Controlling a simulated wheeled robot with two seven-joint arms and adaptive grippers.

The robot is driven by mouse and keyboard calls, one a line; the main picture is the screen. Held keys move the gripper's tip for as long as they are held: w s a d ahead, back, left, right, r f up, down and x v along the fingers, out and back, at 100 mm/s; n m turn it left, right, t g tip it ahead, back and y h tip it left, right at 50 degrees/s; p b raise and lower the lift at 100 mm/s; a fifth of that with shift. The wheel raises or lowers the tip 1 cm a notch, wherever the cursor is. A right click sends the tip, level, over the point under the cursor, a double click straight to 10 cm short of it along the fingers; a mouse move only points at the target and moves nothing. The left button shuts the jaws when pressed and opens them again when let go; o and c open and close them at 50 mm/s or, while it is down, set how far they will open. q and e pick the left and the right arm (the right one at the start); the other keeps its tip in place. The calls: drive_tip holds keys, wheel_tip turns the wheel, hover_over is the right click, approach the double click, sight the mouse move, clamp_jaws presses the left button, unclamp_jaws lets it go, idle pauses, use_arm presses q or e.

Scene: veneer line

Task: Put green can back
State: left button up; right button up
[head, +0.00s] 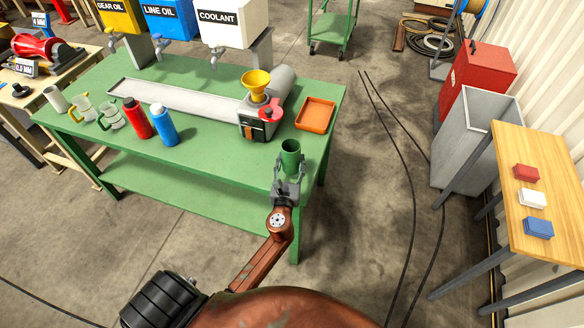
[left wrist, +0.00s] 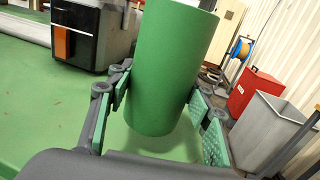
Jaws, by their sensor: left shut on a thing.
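The green can (head: 291,157) is upright and open-topped at the front right of the green table (head: 205,160). My left gripper (head: 289,172) is shut on the can from the near side. In the left wrist view the can (left wrist: 168,70) fills the middle, with the pads of my left gripper (left wrist: 160,105) on both sides of it. I cannot tell whether its base touches the tabletop. My right gripper is not in view.
A machine with a yellow funnel (head: 256,84) stands behind the can, and an orange tray (head: 316,114) lies behind it to the right. A red bottle (head: 137,118), a blue bottle (head: 163,125) and glass mugs stand at left. The front middle of the tabletop is clear.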

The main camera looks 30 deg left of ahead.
sight(291, 167)
use_arm(q)
drive_tip(key=f, duration=0.1)
drive_tip(key=f+b, duration=0.2)
drive_tip(key=f, duration=0.1)
drive_tip(key=shift+w, duration=0.25)
drive_tip(key=shift+r, duration=0.2)
drive_tip(key=shift+f, duration=0.1)
drive_tip(key=o, duration=1.5)
drive_tip(key=shift+f, duration=0.1)
drive_tip(key=shift+c, duration=0.2)
